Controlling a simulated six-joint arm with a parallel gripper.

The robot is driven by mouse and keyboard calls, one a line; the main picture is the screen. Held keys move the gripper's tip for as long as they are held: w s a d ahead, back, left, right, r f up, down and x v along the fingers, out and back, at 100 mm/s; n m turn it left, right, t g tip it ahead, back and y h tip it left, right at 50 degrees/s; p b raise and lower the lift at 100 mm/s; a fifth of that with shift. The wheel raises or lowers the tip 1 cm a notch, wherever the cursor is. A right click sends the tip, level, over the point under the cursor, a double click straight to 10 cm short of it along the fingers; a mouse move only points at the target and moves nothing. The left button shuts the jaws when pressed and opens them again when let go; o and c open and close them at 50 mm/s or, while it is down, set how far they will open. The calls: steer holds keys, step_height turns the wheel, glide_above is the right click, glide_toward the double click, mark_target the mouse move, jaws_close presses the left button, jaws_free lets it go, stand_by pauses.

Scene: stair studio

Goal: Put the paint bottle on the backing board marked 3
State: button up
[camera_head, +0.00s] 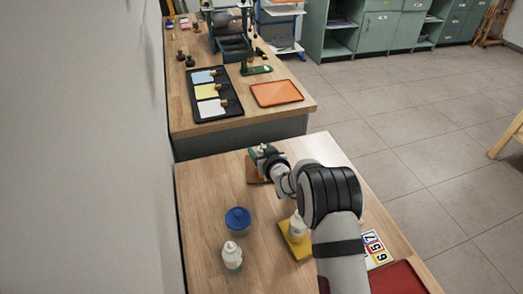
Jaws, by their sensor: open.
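My gripper (262,154) is over the far left part of the near bench and is open. It is small here, and what lies between its fingers is unclear. A brown board (253,175) lies under it, partly hidden. A white bottle with a greenish lower part (232,258) stands upright at the front left. A second white bottle (298,226) stands on or over a yellow board (296,247), partly hidden by my arm. I cannot tell which bottle is the paint bottle. No 3 is readable on either board.
A blue round pot (237,219) stands behind the front bottle. A numbered card (375,248) and a red tray (399,281) lie right of my arm. The farther bench holds a black tray (232,106) with coloured sheets and an orange tray (276,93). A wall borders the left.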

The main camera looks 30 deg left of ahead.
steer(key=s+d+r, duration=0.3)
steer(key=r, duration=0.6)
steer(key=s+d+r+m+g+h, duration=0.1)
steer(key=s+d+r+m+h, duration=0.15)
steer(key=d, duration=0.85)
steer(key=s+d+r+m+h, duration=0.2)
steer(key=d+m+h, duration=0.2)
steer(key=d, duration=0.7)
steer(key=s+d+m+g+h, duration=0.1)
steer(key=s+d+m+g, duration=0.1)
steer(key=s+d, duration=0.45)
steer(key=s+d+m+g+h, duration=0.2)
steer(key=s+d+m+g, duration=0.15)
steer(key=s, duration=0.65)
steer(key=s+d+m+g+y, duration=0.1)
steer(key=s+m+g+y, duration=0.1)
steer(key=s, duration=1.4)
steer(key=shift+s+d+f+m+g, duration=0.15)
steer(key=shift+f+m+g, duration=0.15)
steer(key=shift+g, duration=0.25)
